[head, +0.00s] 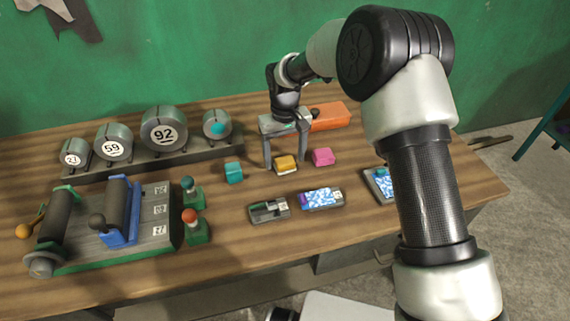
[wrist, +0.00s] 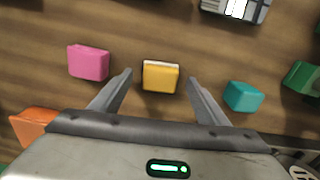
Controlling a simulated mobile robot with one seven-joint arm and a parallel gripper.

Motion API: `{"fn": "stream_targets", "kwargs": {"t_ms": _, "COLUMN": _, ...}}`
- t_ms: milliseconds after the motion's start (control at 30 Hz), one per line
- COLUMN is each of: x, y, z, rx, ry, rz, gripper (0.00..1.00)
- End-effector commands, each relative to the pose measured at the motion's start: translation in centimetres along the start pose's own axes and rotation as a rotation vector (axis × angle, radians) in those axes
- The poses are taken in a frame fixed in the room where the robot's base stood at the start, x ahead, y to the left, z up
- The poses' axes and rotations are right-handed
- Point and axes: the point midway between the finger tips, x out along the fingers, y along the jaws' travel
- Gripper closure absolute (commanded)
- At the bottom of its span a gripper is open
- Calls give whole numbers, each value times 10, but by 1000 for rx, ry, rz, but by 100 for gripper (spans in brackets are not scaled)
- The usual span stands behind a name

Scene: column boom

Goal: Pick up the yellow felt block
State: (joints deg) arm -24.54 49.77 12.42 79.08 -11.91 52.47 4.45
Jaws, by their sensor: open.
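The yellow felt block (head: 286,165) lies on the wooden table, with a pale strip along one edge. In the wrist view the yellow block (wrist: 160,77) sits between and slightly beyond the fingertips. My gripper (head: 283,164) is open above the table, its two fingers pointing down on either side of the block in the head view. In the wrist view my gripper (wrist: 159,76) shows a clear gap on both sides of the block, and nothing is held. I cannot tell exactly how high the fingertips are above the table.
A pink block (head: 322,157) and a teal block (head: 233,172) lie on either side. An orange box (head: 329,116) stands behind. Two small devices (head: 269,209) (head: 322,198) lie in front. Round gauges (head: 164,130) stand at back left, beside a lever panel (head: 120,225).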

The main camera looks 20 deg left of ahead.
Motion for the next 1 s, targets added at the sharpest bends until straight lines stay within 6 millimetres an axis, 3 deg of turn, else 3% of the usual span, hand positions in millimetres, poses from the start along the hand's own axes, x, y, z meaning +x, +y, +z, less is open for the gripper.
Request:
{"fn": "stream_targets", "kwargs": {"t_ms": 100, "x": 15, "y": 0, "z": 0, "rx": -1, "ry": -1, "rz": 1, "gripper": 31}}
{"fn": "stream_targets", "kwargs": {"t_ms": 333, "x": 16, "y": 0, "z": 0, "rx": 0, "ry": 1, "rz": 1, "gripper": 33}}
{"fn": "stream_targets", "kwargs": {"t_ms": 600, "x": 16, "y": 0, "z": 0, "rx": 0, "ry": 1, "rz": 1, "gripper": 77}}
{"fn": "stream_targets", "kwargs": {"t_ms": 867, "x": 12, "y": 0, "z": -1, "rx": 0, "ry": 2, "rz": 1, "gripper": 77}}
{"fn": "stream_targets", "kwargs": {"t_ms": 1000, "x": -6, "y": 0, "z": -1, "rx": 1, "ry": 5, "rz": 1, "gripper": 77}}
